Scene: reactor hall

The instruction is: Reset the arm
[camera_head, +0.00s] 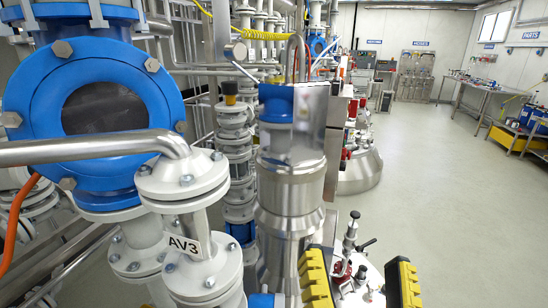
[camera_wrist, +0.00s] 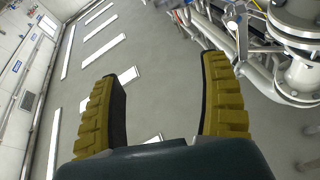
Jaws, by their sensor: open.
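My gripper (camera_head: 360,279) shows at the bottom of the head view as two yellow ridged fingers with black inner faces, set wide apart. In the wrist view my gripper (camera_wrist: 163,95) is open, with nothing between its fingers. In that view the grey ceiling with light panels (camera_wrist: 100,56) lies beyond the fingers, so the wrist camera faces upward. In the head view a steel vessel top with red and black fittings (camera_head: 362,288) lies behind and between the fingers; I cannot tell how far off it is.
A blue-flanged sight glass (camera_head: 100,105) and white pipe flanges labelled AV3 (camera_head: 192,240) stand at left. A tall steel cylinder (camera_head: 290,215) stands left of my gripper. The floor (camera_head: 440,190) at right is clear, with workbenches (camera_head: 482,92) along the wall.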

